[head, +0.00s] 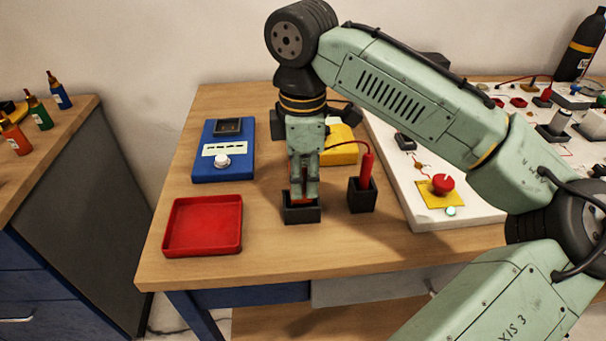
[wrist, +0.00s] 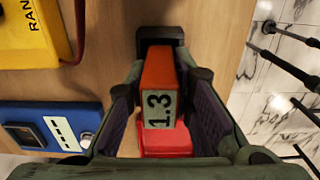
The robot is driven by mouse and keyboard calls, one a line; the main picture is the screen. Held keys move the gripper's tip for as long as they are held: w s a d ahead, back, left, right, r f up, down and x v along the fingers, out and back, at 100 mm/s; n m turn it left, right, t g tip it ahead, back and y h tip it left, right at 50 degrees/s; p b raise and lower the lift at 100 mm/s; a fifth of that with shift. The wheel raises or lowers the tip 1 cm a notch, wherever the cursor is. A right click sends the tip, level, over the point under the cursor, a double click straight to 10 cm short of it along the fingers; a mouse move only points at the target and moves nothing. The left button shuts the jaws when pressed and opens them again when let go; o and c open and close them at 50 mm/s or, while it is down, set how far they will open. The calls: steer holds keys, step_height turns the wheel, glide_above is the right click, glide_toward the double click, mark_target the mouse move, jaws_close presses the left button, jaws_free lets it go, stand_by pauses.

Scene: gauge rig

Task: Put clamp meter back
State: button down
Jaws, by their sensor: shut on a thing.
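The clamp meter is an orange block with a grey face reading 1.3 (wrist: 158,80). My gripper (wrist: 160,105) is shut on it, one dark finger pad on each side in the wrist view. In the head view my gripper (head: 303,190) points straight down over a small black open holder (head: 301,215). Only a little orange shows between the fingers there, at the holder's mouth. The holder also shows beyond the meter in the wrist view (wrist: 160,32). The fingers and meter hide the holder's inside, so I cannot tell how deep the meter sits or whether it touches the bottom.
A second black holder (head: 362,197) with a red probe (head: 366,172) stands close on the right. A red tray (head: 203,226) lies left, a blue device (head: 224,152) behind it. A yellow meter (head: 341,146) is behind my gripper. A white panel (head: 455,215) is at right.

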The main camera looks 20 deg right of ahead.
steer(key=shift+f, duration=0.15)
steer(key=c, duration=1.4)
jaws_free()
step_height(320, 180, up, 12)
steer(key=shift+r, duration=0.15)
